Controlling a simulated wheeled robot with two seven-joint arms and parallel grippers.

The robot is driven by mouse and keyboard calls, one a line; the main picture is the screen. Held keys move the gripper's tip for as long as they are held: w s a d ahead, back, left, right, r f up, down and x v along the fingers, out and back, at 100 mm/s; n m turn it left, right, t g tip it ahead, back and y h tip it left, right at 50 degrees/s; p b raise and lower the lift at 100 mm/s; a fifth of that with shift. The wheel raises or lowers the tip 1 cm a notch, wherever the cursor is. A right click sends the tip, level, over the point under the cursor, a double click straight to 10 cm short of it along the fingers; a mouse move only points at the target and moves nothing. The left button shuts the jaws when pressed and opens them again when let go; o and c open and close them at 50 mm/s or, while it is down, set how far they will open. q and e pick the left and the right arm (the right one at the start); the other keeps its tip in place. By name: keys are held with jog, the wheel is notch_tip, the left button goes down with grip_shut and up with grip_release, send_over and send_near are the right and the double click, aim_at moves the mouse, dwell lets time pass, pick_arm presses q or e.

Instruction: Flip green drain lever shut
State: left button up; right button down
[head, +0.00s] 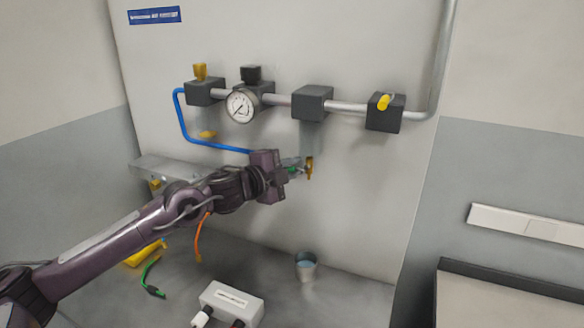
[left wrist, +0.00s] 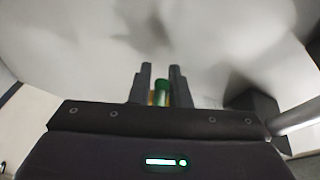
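The green drain lever (left wrist: 161,92) is between the two dark fingers of my left gripper (left wrist: 161,80) in the left wrist view. A sliver of brass shows beside it, and I cannot tell whether both fingers touch it. In the head view my left gripper (head: 294,166) reaches the brass drain valve (head: 309,169), which hangs below a dark block on the pipe. Only a little green of the lever shows there, and the fingers partly hide it. My right gripper is not in view.
Below stand a metal cup (head: 305,268) and a white box (head: 230,302).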

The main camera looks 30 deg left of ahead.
pick_arm(q)
grip_shut()
jog(key=shift+a+r+m+g+y+p, duration=0.1)
jog(key=shift+r+m+g+y+p, duration=0.3)
jog(key=shift+m, duration=0.8)
jog(key=shift+r, duration=0.1)
jog(key=shift+o, duration=2.2)
grip_release()
jog(key=shift+s, duration=0.1)
